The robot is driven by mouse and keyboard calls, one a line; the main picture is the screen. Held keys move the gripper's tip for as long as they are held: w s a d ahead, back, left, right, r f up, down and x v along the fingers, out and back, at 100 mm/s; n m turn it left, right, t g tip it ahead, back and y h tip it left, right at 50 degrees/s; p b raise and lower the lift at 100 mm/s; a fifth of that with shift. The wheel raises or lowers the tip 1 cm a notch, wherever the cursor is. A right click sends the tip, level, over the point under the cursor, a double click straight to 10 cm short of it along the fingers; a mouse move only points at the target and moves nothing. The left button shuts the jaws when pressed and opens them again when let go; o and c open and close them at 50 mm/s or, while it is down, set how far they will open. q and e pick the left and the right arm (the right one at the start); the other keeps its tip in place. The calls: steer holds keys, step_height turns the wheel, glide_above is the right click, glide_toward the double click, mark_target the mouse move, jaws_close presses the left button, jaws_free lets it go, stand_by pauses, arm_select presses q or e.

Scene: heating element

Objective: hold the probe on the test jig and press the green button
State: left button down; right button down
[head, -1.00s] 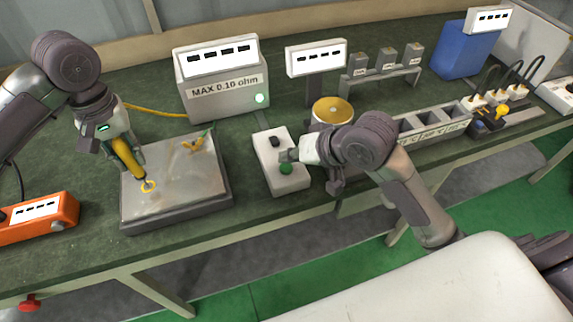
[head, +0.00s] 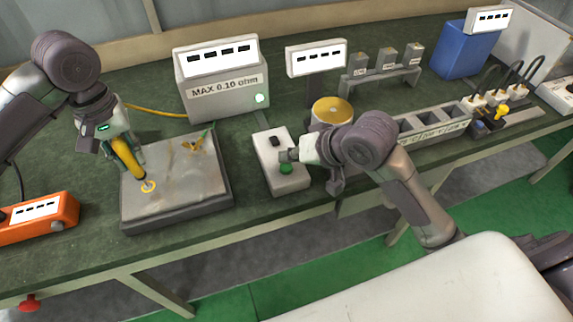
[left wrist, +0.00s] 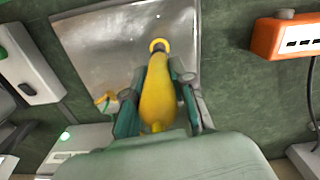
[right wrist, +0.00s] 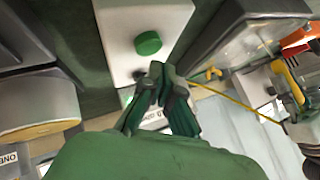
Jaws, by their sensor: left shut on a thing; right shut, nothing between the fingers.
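My left gripper (head: 130,160) is shut on the yellow probe (left wrist: 158,98). The probe's tip is at a yellow ring (head: 148,186) on the metal plate of the test jig (head: 190,210); the left wrist view also shows the tip at the ring. Whether it touches the plate is hard to tell. The green button (head: 286,168) sits on a white button box (head: 296,182); it also shows in the right wrist view (right wrist: 148,43). My right gripper (right wrist: 160,85) is shut and empty, over the box beside the green button, apart from it in the right wrist view.
A tester labelled MAX 0.10 ohm (head: 222,92) with a lit green lamp stands behind. A black button (head: 275,141) is on the same box. A gold-topped cylinder (head: 332,110) stands close to my right arm. An orange unit (head: 40,216) lies at left.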

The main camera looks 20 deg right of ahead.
mark_target(289, 168)
steer(key=shift+f, duration=0.1)
steer(key=shift+f, duration=0.4)
steer(key=shift+f, duration=0.5)
stand_by(0.8)
steer(key=shift+r, duration=0.95)
arm_select(q)
steer(key=shift+f, duration=0.1)
arm_select(e)
steer(key=shift+r, duration=2.5)
